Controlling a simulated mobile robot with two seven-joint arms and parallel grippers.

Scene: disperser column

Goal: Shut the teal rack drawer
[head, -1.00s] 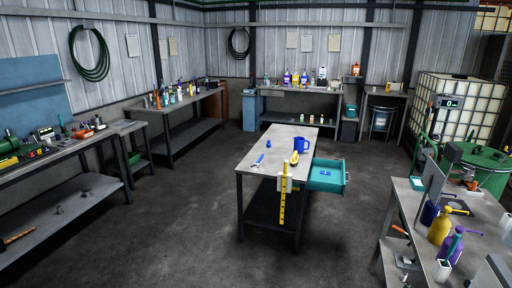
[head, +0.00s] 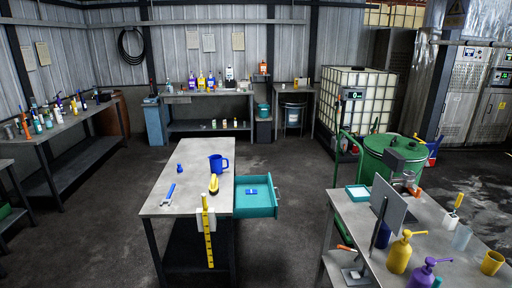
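The teal rack drawer (head: 256,211) sticks out from the right side of the grey metal table (head: 187,187) in the middle of the room. It is open, and a small blue object (head: 252,192) lies inside it. Neither of my grippers shows in the head view.
A blue mug, a yellow-handled tool and a blue wrench lie on the middle table. A yellow level (head: 207,232) hangs at its front. A workbench (head: 420,240) with pump bottles stands at the right front. Bare floor (head: 295,200) lies between it and the drawer.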

